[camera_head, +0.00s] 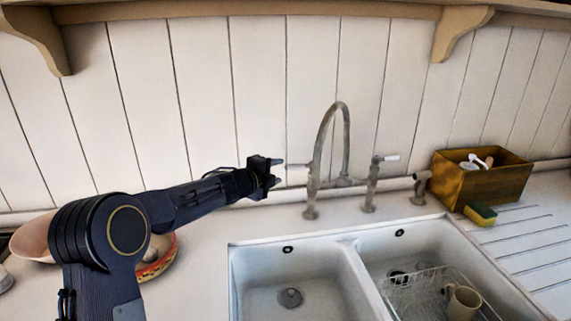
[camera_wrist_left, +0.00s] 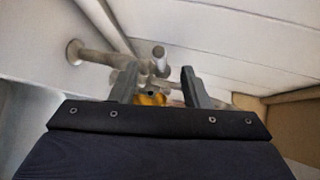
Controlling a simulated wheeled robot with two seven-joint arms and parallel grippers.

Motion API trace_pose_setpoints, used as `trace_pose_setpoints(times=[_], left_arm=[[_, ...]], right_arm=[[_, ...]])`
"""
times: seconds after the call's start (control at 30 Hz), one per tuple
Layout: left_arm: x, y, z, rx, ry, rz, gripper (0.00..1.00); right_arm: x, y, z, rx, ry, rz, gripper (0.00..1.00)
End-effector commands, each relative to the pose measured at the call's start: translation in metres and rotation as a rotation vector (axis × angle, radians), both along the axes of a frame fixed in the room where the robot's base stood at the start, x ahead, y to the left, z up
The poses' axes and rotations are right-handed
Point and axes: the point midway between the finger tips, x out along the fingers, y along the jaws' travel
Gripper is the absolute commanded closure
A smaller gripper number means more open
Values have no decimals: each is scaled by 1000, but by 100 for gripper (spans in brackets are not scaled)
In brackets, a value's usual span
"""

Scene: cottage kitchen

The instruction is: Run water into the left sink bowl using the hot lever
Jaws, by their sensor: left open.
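A weathered metal bridge tap (camera_head: 332,181) with a tall arched spout stands behind the sink in the head view. It has a white-tipped lever on its left (camera_head: 297,165) and another on its right (camera_head: 389,158); I see no hot marking. The left sink bowl (camera_head: 262,292) is white, with a round drain and no visible water. My left gripper (camera_head: 281,171) is open, just left of the left lever, its fingers pointing at it; contact is unclear. In the left wrist view, blurred tap metal (camera_wrist_left: 160,60) shows beyond and between the open fingers (camera_wrist_left: 158,88). My right gripper is out of view.
The right bowl (camera_head: 372,246) holds a wire rack (camera_head: 412,290) with a mug (camera_head: 462,302). A wooden box (camera_head: 482,182) and a sponge (camera_head: 481,215) stand right of the tap. A patterned dish (camera_head: 160,263) sits behind my left arm. A panelled wall (camera_head: 258,90) rises behind.

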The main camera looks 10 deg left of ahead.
Motion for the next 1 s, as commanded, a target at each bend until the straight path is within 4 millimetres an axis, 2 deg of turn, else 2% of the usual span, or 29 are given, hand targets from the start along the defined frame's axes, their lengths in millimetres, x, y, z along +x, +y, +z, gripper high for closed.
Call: trace_pose_setpoints(times=[0.47,0.6,0.87,1.0], left_arm=[[60,-24,-14,-1,3,1,58],[67,-26,-17,-2,2,3,58],[67,-26,-18,-2,2,3,58],[67,-26,-18,-2,2,3,76]], right_arm=[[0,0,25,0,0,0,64],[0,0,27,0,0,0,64],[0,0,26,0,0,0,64],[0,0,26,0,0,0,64]])
